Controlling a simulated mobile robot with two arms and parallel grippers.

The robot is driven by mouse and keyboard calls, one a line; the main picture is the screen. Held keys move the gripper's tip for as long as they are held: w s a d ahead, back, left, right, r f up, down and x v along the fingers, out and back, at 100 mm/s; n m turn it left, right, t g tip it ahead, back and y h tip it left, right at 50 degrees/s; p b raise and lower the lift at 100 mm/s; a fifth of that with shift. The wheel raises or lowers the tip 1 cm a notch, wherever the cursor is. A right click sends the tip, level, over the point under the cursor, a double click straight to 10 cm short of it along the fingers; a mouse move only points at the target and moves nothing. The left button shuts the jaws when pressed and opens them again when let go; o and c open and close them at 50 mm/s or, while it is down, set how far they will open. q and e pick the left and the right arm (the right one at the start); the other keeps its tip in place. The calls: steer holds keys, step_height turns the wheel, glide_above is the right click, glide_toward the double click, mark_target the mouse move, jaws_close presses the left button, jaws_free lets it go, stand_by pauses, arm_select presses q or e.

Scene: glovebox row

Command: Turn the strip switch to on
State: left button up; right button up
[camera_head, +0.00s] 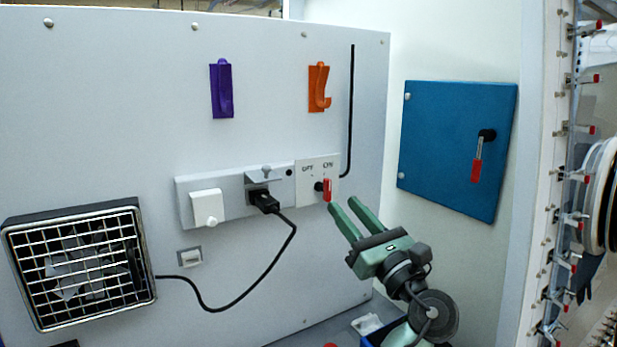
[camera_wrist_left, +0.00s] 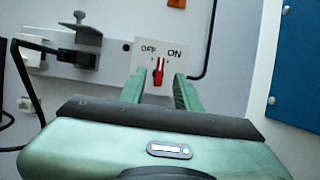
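The strip switch (camera_head: 327,190) is a red lever on a dark hub, on a white plate (camera_head: 331,163) marked OFF and ON at the right end of the power strip (camera_head: 238,205). In the left wrist view the red lever (camera_wrist_left: 158,72) stands roughly upright below the gap between the two words; its exact setting is hard to tell. My left gripper (camera_head: 343,204) is open and empty, its fingers reaching toward the plate just below and right of the lever. In the wrist view its fingertips (camera_wrist_left: 160,82) lie either side of the lever, and contact cannot be made out. My right gripper is not in view.
A black plug (camera_head: 264,201) sits in the strip, its cord running to a caged fan heater (camera_head: 82,265). Purple (camera_head: 222,90) and orange (camera_head: 318,88) hooks are above. A blue panel with a red handle (camera_head: 477,171) is at right. A blue bin (camera_head: 371,338) is below my gripper.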

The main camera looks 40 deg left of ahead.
mark_target(330, 187)
arm_select(q)
steer(key=shift+w+a+r, duration=0.2)
steer(key=shift+a+r, duration=0.1)
steer(key=shift+a, duration=0.2)
steer(key=p+x, duration=0.3)
steer(key=x, duration=0.3)
steer(key=shift+s+r, duration=0.1)
steer(key=shift+r, duration=0.05)
steer(key=shift+w+a, duration=0.2)
steer(key=shift+a, duration=0.15)
steer(key=shift+c, duration=0.6)
jaws_close()
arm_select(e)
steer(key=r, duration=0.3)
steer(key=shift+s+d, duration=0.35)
